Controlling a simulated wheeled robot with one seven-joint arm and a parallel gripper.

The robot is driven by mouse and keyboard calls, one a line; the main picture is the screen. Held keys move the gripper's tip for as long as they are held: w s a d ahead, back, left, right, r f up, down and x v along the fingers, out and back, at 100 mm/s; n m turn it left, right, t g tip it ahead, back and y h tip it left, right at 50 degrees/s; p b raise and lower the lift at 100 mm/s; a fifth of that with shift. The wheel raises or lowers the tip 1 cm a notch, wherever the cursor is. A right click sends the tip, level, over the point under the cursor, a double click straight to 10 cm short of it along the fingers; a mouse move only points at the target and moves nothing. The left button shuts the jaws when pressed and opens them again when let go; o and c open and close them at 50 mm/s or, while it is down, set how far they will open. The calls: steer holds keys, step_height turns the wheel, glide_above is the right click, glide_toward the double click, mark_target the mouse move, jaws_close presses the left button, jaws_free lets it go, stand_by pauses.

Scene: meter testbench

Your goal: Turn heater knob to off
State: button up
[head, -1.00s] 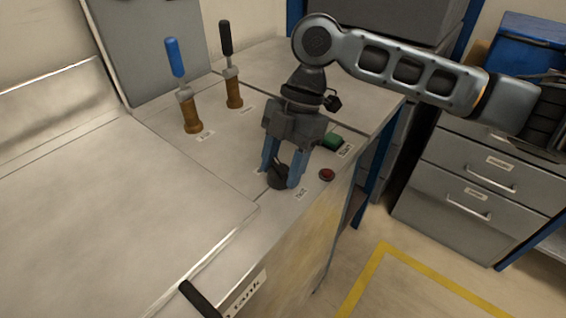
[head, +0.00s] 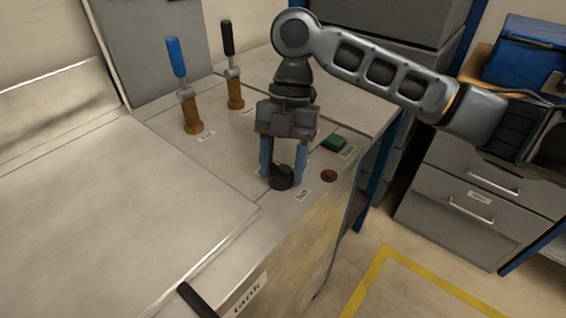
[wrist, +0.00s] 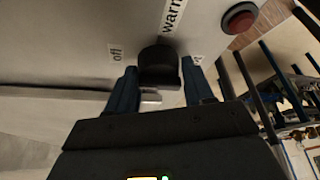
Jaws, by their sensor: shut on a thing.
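The heater knob (head: 281,179) is black and round with a raised grip, and stands on the metal bench top near its front edge. My gripper (head: 283,170) points down and is shut on the knob, a blue finger on each side. In the wrist view the knob (wrist: 158,66) sits between the fingers, with the "off" label (wrist: 116,54) to its left, the "warm" label (wrist: 172,16) beyond it and another label (wrist: 197,60), partly hidden, at its right. I cannot tell exactly which label the knob points to.
A red button (head: 329,176) and a green button (head: 334,143) are close to the right of the knob. Two upright levers, one blue-tipped (head: 176,58) and one black-tipped (head: 228,40), stand behind to the left. The bench top at left is clear.

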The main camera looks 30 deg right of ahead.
steer(key=shift+w, duration=0.15)
steer(key=o, duration=1)
steer(key=shift+c, duration=0.2)
steer(key=v, duration=0.7)
steer(key=shift+r, duration=0.35)
steer(key=shift+d, duration=0.1)
